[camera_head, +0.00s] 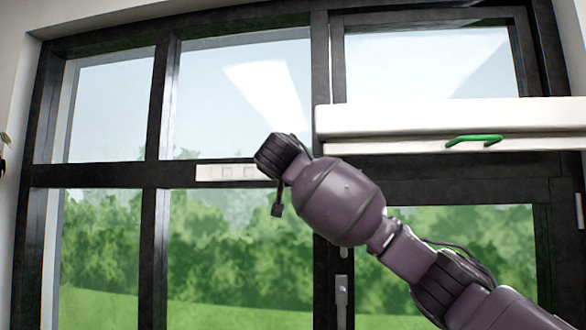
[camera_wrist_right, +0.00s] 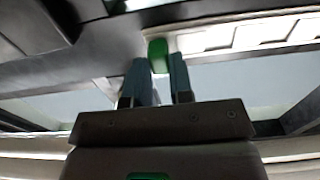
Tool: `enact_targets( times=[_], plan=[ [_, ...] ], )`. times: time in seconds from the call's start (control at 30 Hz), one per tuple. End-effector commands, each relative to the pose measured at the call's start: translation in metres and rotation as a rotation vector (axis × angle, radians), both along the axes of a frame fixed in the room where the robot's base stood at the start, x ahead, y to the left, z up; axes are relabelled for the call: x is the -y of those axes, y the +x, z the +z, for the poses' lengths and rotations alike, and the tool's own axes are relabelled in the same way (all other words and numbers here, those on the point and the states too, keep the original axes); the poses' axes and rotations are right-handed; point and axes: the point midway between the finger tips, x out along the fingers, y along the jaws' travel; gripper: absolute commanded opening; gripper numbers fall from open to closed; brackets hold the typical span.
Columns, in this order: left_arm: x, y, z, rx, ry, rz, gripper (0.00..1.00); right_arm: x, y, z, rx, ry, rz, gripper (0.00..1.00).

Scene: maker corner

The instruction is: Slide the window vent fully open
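The window vent (camera_head: 222,173) is a white strip with square outlines on the dark crossbar of the window, left of my right wrist. Its right part is hidden behind my wrist. In the right wrist view the vent (camera_wrist_right: 245,36) runs right from a green knob (camera_wrist_right: 158,54). My right gripper (camera_wrist_right: 159,68) has one finger on each side of the knob, and the knob fills the gap at the fingertips. In the head view the fingers are hidden by my wrist. The vent panels look white, and I cannot tell how far they are open. My left gripper is out of view.
A long white box (camera_head: 400,122) with a green handle (camera_head: 473,141) juts out at the upper right, just above my right arm. A grey window handle (camera_head: 341,298) is on the frame below. The space left of my wrist is clear.

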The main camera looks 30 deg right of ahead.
Motion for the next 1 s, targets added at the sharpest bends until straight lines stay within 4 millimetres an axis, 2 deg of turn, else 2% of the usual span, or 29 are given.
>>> enact_targets(
  times=[0.03, 0.1, 0.37, 0.73, 1.0],
  plan=[
    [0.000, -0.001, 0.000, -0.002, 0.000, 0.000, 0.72, 0.000, 0.000, 0.000, 0.000, 0.000, 0.000, 0.10],
    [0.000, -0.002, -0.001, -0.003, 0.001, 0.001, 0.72, 0.000, 0.000, 0.000, 0.000, 0.000, 0.000, 0.00],
    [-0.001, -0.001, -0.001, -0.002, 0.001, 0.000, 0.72, -0.002, 0.001, 0.000, 0.000, 0.000, 0.002, 0.00],
    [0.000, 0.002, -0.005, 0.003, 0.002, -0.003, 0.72, -0.024, 0.017, 0.002, 0.007, 0.001, 0.004, 0.00],
    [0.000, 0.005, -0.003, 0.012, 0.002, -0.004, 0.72, -0.028, 0.020, 0.002, 0.005, 0.000, 0.002, 0.00]
  ],
)
